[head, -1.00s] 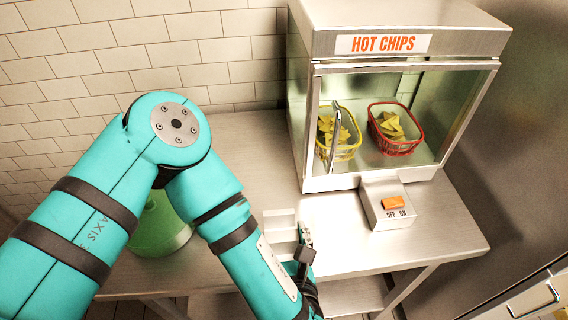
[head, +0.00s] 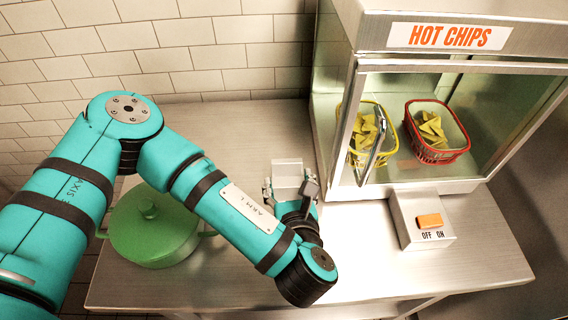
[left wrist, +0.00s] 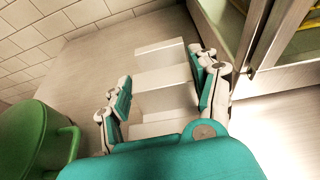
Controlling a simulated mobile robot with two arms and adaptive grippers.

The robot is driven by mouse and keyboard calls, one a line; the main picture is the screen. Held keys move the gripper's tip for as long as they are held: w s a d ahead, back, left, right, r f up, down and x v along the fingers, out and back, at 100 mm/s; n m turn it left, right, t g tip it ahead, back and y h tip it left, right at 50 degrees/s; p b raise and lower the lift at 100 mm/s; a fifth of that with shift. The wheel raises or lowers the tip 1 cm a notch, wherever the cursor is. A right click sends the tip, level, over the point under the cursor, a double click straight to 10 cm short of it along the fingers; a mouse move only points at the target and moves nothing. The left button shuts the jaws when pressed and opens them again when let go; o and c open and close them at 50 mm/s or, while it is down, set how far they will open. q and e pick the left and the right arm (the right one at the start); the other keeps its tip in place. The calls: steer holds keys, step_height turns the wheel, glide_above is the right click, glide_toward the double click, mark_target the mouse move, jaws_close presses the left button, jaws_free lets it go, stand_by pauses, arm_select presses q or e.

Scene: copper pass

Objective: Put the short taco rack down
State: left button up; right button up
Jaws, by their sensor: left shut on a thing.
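The short taco rack (head: 288,172) is a small pale metal piece with stepped walls. It shows over the steel counter (head: 236,128), left of the chips warmer. My left gripper (head: 289,191) is shut on it, one finger on each side. The left wrist view shows the rack (left wrist: 160,77) between the fingers of my left gripper (left wrist: 163,88), with its far end sticking out past them. I cannot tell whether its underside touches the counter. My right gripper is in no view.
A green lidded pot (head: 150,228) stands on the counter to the left. The hot chips warmer (head: 440,72) stands to the right, holding a yellow basket (head: 362,148) and a red basket (head: 435,150). A switch box (head: 420,222) sits before it. The counter behind the rack is bare.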

mark_target(284, 163)
arm_select(q)
steer(key=b+x, duration=0.2)
steer(key=x, duration=0.1)
steer(key=shift+w+a+r, duration=0.1)
steer(key=shift+w+a, duration=0.1)
steer(key=shift+w, duration=0.1)
steer(key=shift+w+r+p, duration=0.2)
steer(key=shift+w+p, duration=0.05)
steer(key=shift+w, duration=0.2)
steer(key=shift+w+r+p, duration=0.2)
steer(key=shift+w, duration=0.25)
steer(key=w, duration=0.5)
steer(key=shift+w+a+f+p, duration=0.1)
steer(key=shift+a+f+p, duration=0.1)
steer(key=shift+f+p, duration=0.2)
steer(key=shift+w, duration=0.15)
step_height(284, 163, down, 3)
steer(key=shift+r, duration=0.1)
steer(key=shift+f, duration=0.4)
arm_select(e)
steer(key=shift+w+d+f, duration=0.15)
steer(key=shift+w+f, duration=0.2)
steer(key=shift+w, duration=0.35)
arm_select(q)
steer(key=o, duration=1.2)
steer(key=shift+f, duration=0.1)
steer(key=shift+o, duration=0.2)
